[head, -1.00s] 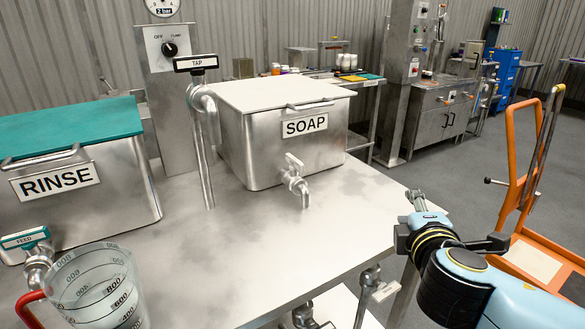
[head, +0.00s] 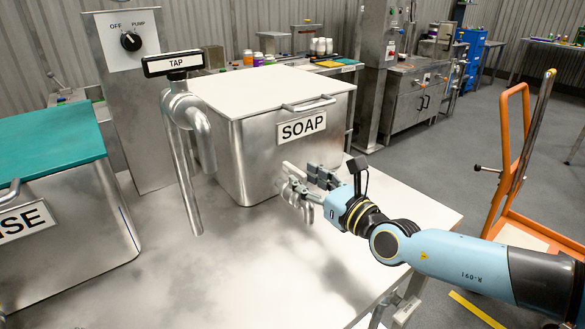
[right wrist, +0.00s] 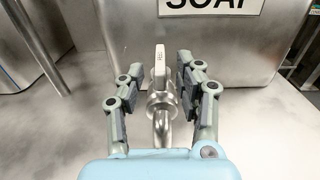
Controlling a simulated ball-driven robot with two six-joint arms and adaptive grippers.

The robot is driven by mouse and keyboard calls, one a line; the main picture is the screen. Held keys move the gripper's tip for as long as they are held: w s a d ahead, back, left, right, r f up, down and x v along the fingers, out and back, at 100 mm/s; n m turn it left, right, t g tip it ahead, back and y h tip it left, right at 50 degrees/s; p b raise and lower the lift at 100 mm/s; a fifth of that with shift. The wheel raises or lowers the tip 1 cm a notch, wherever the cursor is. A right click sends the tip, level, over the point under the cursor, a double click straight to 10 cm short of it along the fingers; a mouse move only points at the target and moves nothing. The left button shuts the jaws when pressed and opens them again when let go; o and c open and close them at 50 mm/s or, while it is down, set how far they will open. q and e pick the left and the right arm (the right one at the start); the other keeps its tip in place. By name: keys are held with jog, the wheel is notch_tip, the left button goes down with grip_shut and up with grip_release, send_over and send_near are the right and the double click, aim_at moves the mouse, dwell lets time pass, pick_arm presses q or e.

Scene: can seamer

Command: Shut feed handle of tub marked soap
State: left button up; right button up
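The soap tub (head: 285,160) is a steel box with a white lid and a SOAP label, standing on the steel table. Its feed tap (right wrist: 162,100) juts from the front; the feed handle (right wrist: 160,66) on it stands up toward the tub in the right wrist view. In the head view the handle (head: 293,170) shows as a pale bar partly hidden by my gripper. My right gripper (head: 302,182) is at the tap. In the right wrist view its fingers (right wrist: 162,78) are open, one each side of the handle, with gaps. My left gripper is out of view.
The rinse tub (head: 85,225) with a green lid stands at the left. A bent pipe with a TAP sign (head: 173,63) rises between the tubs. An orange cart (head: 515,150) stands beyond the table's right edge. The table front (head: 250,265) is mostly clear.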

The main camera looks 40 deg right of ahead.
aim_at(284, 164)
jog(key=w, duration=0.4)
jog(key=shift+w+d, duration=0.25)
jog(key=shift+c, duration=0.5)
jog(key=c, duration=0.5)
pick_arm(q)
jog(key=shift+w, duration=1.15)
pick_arm(e)
grip_shut()
